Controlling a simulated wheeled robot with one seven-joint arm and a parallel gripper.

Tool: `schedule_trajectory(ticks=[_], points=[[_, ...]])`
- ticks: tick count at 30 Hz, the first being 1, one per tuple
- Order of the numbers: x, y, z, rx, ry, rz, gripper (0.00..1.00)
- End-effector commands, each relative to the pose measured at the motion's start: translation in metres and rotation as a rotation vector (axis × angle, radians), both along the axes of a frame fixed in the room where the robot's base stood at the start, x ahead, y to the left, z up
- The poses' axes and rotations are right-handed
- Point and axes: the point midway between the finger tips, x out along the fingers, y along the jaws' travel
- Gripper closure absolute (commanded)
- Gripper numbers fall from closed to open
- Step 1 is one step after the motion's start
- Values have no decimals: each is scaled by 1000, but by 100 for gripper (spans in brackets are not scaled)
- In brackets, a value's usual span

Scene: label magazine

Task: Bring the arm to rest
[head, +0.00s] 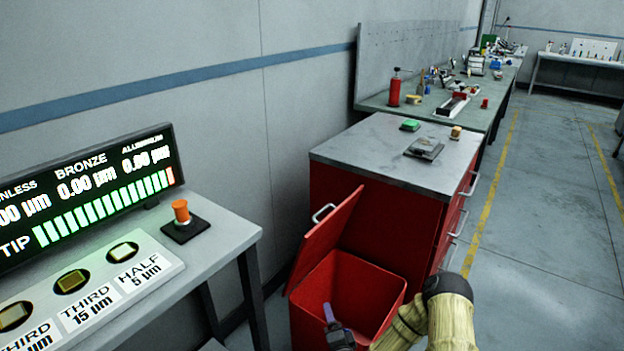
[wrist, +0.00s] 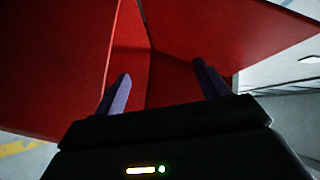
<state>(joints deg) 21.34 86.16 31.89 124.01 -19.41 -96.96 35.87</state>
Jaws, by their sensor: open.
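My gripper (head: 335,318) is at the bottom of the head view, in front of or over the open red bin (head: 376,285); the exact gap is hard to tell. In the wrist view my gripper (wrist: 162,88) shows two purple fingers spread apart with nothing between them. Red panels of the bin (wrist: 200,45) fill the view beyond the fingers. My arm in its tan sleeve shows to the right of the gripper in the head view and covers part of the bin's right side.
The bin's lid (head: 325,238) stands tilted open on its left. A red cabinet (head: 400,170) with a grey top is behind it. A grey table (head: 215,240) with a display (head: 90,190) is at left. The floor (head: 540,240) at right is clear.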

Motion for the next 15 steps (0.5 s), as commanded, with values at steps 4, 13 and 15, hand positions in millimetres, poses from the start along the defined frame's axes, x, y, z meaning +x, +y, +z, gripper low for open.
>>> schedule_trajectory(ticks=[4, 13, 15], points=[[7, 10, 16, -177, 69, 152, 26], [-1, 6, 45, -521, 231, 382, 26], [-6, 1, 53, -596, 272, 422, 26]])
